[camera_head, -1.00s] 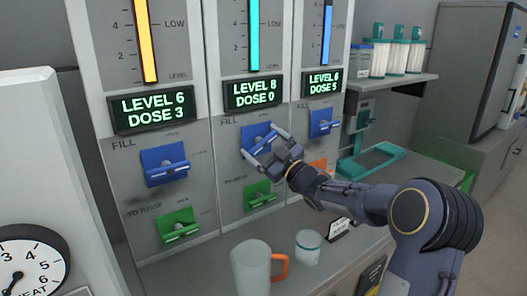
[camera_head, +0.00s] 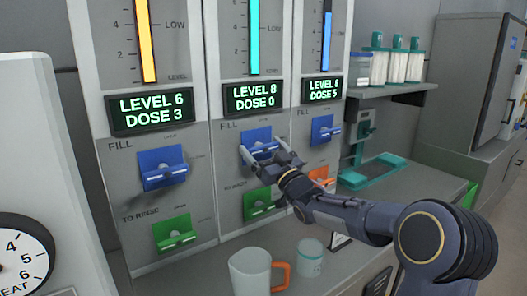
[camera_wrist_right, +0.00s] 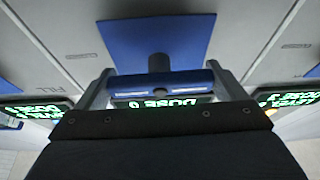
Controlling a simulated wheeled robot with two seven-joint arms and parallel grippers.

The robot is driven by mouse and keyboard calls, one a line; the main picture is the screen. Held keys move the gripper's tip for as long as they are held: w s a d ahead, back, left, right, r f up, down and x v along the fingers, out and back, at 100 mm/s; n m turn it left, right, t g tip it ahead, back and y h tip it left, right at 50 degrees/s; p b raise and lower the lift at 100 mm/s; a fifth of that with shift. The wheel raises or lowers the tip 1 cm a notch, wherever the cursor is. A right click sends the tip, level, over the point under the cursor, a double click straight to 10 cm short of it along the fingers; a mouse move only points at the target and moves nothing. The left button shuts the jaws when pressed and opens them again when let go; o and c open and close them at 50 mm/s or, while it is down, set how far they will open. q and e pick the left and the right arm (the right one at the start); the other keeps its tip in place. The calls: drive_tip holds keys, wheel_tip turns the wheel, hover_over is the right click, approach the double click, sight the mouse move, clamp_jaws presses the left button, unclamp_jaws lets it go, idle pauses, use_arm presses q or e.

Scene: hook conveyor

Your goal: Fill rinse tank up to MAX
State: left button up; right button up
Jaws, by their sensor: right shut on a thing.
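Three tank columns stand side by side with yellow (camera_head: 147,45), teal (camera_head: 255,40) and blue (camera_head: 327,40) level gauges. The middle display (camera_head: 254,97) reads LEVEL 8, DOSE 0. The left display (camera_head: 153,110) reads LEVEL 6, DOSE 3; the right one (camera_head: 322,88) shows DOSE 5. MAX marks are out of view. My right gripper (camera_head: 262,153) is shut on the middle blue FILL lever (camera_head: 257,135). In the right wrist view the lever's crossbar (camera_wrist_right: 165,84) lies between both fingers. My left gripper is not in view.
Other blue levers (camera_head: 163,168) (camera_head: 322,129) flank it, with green levers (camera_head: 174,231) (camera_head: 263,204) and an orange one (camera_head: 320,175) below. A pitcher (camera_head: 250,273) with an orange handle and a jar (camera_head: 311,258) stand on the counter. A teal stand (camera_head: 375,170) is at right.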

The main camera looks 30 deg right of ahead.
drive_tip(key=shift+f, duration=0.1)
drive_tip(key=o, duration=0.7)
drive_tip(key=b+v, duration=0.1)
drive_tip(key=v, duration=0.6)
drive_tip(key=shift+s, duration=0.45)
